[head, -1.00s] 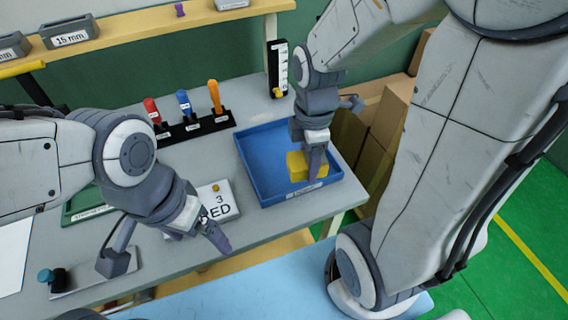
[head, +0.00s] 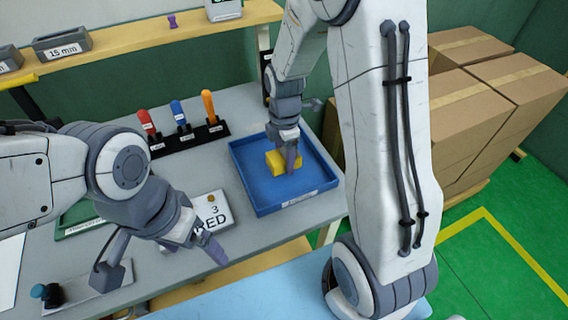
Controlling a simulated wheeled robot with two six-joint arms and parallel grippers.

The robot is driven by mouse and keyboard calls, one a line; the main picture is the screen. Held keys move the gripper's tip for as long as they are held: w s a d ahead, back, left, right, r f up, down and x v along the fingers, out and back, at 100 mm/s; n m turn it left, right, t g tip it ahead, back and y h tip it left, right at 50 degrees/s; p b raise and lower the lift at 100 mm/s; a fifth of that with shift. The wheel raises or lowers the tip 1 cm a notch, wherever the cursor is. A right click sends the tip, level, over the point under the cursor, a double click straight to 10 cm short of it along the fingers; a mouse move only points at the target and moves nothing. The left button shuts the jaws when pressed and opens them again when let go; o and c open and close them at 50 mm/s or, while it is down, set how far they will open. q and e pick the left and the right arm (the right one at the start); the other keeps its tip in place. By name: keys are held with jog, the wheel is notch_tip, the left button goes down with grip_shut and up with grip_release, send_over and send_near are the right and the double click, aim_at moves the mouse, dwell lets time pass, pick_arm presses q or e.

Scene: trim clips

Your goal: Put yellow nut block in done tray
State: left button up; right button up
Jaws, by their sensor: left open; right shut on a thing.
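The yellow nut block (head: 275,160) is inside the outline of the blue tray (head: 263,206), around its middle and toward the back. My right gripper (head: 290,163) is shut on the block from above, and its finger hides part of it. I cannot tell whether the block touches the tray floor. The tray's front label is too small to read. My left gripper (head: 166,262) is open and empty, with its fingers spread over the front of the table, left of the tray.
A black rack (head: 190,138) with red, blue and orange-handled tools stands behind. A white "3 RED" card (head: 212,212) lies left of the tray. A dark knobbed part (head: 48,294) is at front left. Cardboard boxes (head: 470,110) stand at right, beyond my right arm.

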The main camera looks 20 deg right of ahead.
aim_at(284, 167)
jog(key=shift+f, duration=1.9)
jog(key=shift+f, duration=0.2)
jog(key=o, duration=1.6)
notch_tip(284, 167, up, 12)
jog(key=shift+r, duration=0.25)
jog(key=shift+f, duration=0.1)
